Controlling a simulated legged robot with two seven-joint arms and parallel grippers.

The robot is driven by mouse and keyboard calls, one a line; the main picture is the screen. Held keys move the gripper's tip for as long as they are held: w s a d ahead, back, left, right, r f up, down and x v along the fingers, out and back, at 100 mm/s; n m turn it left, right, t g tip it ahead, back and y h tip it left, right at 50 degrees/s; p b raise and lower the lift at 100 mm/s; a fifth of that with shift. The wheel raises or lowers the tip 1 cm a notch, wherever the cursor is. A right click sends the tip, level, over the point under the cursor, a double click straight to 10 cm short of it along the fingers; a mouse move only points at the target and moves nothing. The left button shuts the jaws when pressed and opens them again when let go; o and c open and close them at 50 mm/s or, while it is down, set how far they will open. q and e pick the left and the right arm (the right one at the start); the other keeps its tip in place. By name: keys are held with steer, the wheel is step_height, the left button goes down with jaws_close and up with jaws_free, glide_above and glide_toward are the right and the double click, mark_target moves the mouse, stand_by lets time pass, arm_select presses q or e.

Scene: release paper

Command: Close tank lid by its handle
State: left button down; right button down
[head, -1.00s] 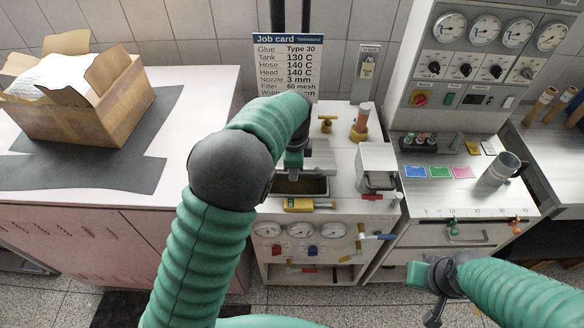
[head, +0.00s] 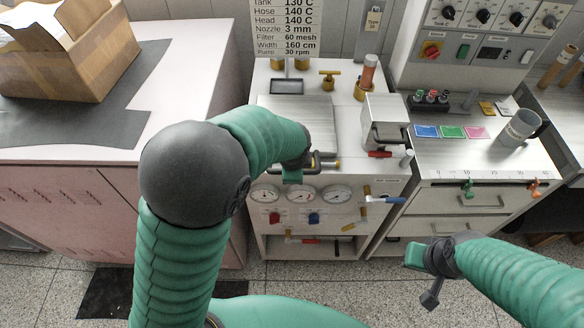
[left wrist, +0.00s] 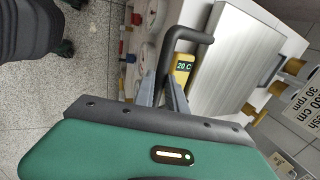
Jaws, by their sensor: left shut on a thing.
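The tank lid (head: 318,118) is a flat silver plate on the white machine, lying over the tank opening; no dark interior shows. It also fills the upper right of the left wrist view (left wrist: 245,62). Its dark bar handle (left wrist: 188,36) is at the lid's front edge. My left gripper (left wrist: 167,85) is shut on the handle, with its fingers near the handle's end. In the head view my left gripper (head: 297,168) is partly hidden by its own wrist. My right gripper (head: 430,285) hangs low at the right, away from the machine; its jaws are unclear.
A yellow meter (left wrist: 183,66) reading 20 C sits beside the handle, close to my left fingers. A hinged metal box (head: 384,122) stands right of the lid. Gauges (head: 300,194) line the front.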

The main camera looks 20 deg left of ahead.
arm_select(q)
steer(key=shift+s+d+f, duration=0.15)
steer(key=shift+s+f, duration=0.3)
steer(key=shift+f, duration=0.3)
steer(key=c, duration=1.5)
jaws_free()
steer(key=shift+o, duration=0.7)
steer(key=shift+w+r, duration=0.1)
steer(key=shift+r, duration=0.05)
steer(key=shift+r, duration=0.1)
steer(key=v, duration=1.6)
steer(key=shift+w+r, duration=0.2)
steer(key=shift+r, duration=0.2)
steer(key=shift+d, duration=0.1)
